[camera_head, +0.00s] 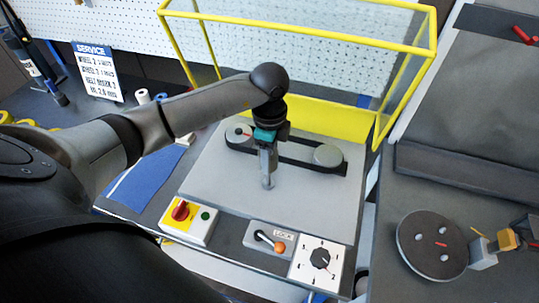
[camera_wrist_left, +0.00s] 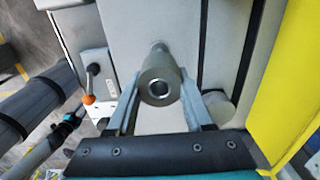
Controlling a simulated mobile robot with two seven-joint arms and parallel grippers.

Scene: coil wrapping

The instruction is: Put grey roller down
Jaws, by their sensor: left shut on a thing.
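My left gripper (camera_head: 267,163) points down over the grey machine plate (camera_head: 215,178), in front of the dark belt (camera_head: 290,150). It is shut on the grey roller, whose hollow round end shows between the two fingers in the wrist view (camera_wrist_left: 158,70). A narrow grey shaft (camera_wrist_left: 158,47) shows beyond the roller in that view; I cannot tell whether it belongs to the roller or the plate. In the head view the fingers mostly hide the roller, and contact with the plate is unclear. My right gripper is not in view.
A yellow-framed guard (camera_head: 410,45) rises behind the plate. Along the front are a red knob box (camera_head: 180,212), an orange-tipped lock lever (camera_head: 278,246) and a dial (camera_head: 320,258). A dark disc (camera_head: 432,262) stands at the right. The plate's left part is clear.

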